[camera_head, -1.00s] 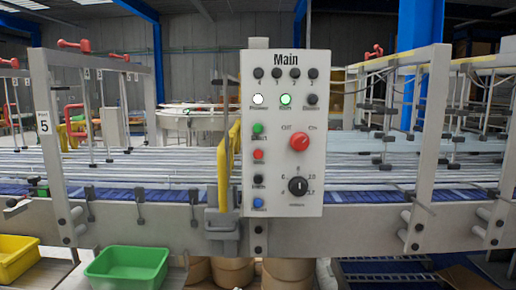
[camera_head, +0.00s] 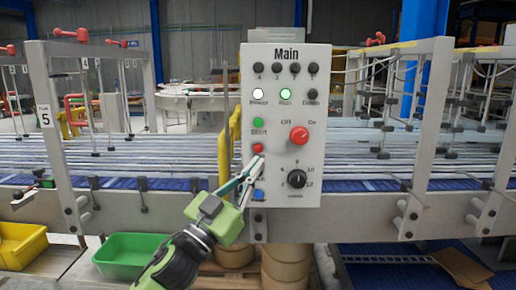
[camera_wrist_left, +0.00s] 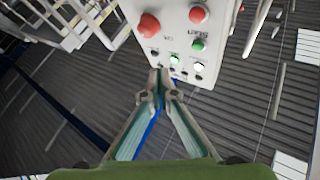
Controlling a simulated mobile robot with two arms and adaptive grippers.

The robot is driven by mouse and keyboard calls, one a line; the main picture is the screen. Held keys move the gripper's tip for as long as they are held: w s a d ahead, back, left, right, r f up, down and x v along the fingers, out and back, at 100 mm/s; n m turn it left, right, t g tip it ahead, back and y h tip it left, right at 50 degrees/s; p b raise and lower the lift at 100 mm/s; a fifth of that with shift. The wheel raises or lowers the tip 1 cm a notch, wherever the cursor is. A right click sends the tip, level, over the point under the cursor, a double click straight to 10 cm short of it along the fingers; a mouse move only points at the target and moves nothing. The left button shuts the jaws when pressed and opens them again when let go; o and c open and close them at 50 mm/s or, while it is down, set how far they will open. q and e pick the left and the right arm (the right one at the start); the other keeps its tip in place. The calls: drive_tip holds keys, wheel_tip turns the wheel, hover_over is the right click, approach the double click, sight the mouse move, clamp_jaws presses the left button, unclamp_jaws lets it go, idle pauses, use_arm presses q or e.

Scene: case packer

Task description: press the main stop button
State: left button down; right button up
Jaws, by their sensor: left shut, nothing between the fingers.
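The white Main panel (camera_head: 325,110) stands upright in front of the conveyor. In its left column are a green start button (camera_head: 258,123), a red stop button (camera_head: 258,148) and a blue button (camera_head: 258,196). My left gripper (camera_head: 257,162) is shut and empty, its tips appearing just below the red stop button in the head view. Its fingers cover the button below and nearby lettering; contact cannot be told. The wrist view shows the panel inverted, with the red stop button (camera_wrist_left: 198,14) up and right of the fingertips (camera_wrist_left: 158,82). My right gripper is not in view.
A larger red knob (camera_head: 299,135) and a black dial (camera_head: 297,179) sit right of the button column. A yellow bar (camera_head: 235,135) stands at the panel's left edge. The conveyor frame (camera_head: 150,210) runs behind; green (camera_head: 125,268) and yellow (camera_head: 20,250) bins are below left.

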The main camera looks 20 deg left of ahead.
sight(258, 148)
use_arm(q)
drive_tip(key=w+a, duration=0.2)
drive_tip(key=w, duration=0.6)
drive_tip(key=shift+w+a+b, duration=0.25)
drive_tip(key=shift+b, duration=0.2)
idle(0.7)
drive_tip(key=shift+w, duration=0.1)
idle(0.5)
drive_tip(key=shift+w+a, duration=0.1)
drive_tip(key=shift+w, duration=0.2)
drive_tip(key=shift+w+a, duration=0.2)
drive_tip(key=shift+w, duration=0.3)
idle(0.7)
drive_tip(key=shift+s, duration=0.1)
drive_tip(key=shift+s+d+p, duration=0.25)
drive_tip(key=shift+s+p, duration=0.1)
drive_tip(key=shift+s, duration=0.45)
